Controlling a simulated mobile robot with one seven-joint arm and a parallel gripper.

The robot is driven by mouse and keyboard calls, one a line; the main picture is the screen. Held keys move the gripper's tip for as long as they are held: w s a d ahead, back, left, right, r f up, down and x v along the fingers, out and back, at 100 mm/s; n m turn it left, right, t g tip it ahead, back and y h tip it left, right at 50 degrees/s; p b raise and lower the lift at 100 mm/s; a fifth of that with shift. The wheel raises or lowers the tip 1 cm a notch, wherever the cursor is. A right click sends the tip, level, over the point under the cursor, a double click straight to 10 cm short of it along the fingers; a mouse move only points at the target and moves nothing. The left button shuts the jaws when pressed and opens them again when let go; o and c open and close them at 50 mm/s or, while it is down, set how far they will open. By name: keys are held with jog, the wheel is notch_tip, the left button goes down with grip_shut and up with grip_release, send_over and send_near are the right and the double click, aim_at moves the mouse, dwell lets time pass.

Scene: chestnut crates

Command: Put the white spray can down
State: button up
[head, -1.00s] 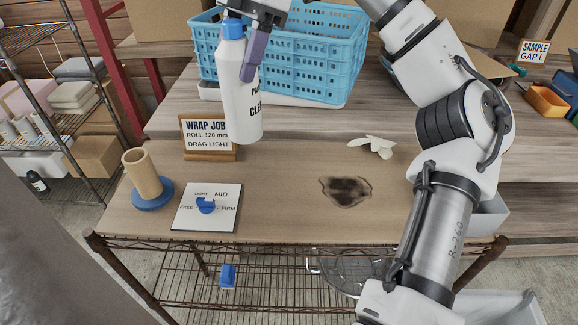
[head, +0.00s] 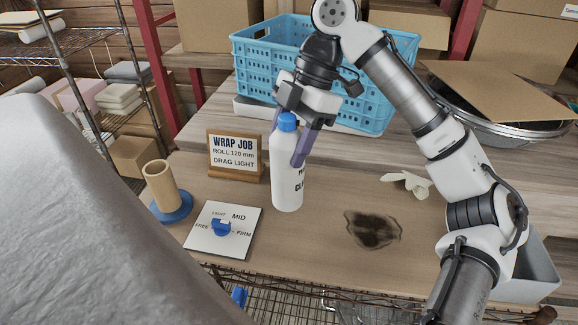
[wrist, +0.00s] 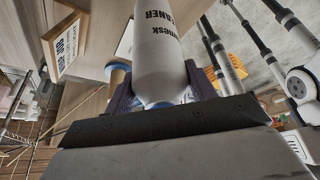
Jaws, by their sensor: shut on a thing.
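The white spray can (head: 287,182) has a blue cap and dark lettering. It is upright in the head view, right of the WRAP JOB sign. Its base is at or just above the wooden tabletop (head: 325,225); I cannot tell whether it touches. My gripper (head: 288,148) comes from above and is shut on the can's upper part, with a purple finger on each side. In the wrist view the can's white body (wrist: 160,55) lies between both fingers, and its far end is cut off by the frame.
The WRAP JOB sign (head: 235,155) stands close left of the can. A cardboard tube on a blue base (head: 160,188) and a dial card (head: 240,240) are farther left. A blue crate (head: 262,62) is behind. A dark stain (head: 373,230) and white glove (head: 405,183) lie right.

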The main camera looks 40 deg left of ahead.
aim_at(289, 168)
jog(key=shift+f, duration=3.05)
jog(key=shift+f, duration=0.15)
jog(key=o, duration=1.6)
jog(key=v, duration=1.2)
jog(key=shift+d, duration=0.1)
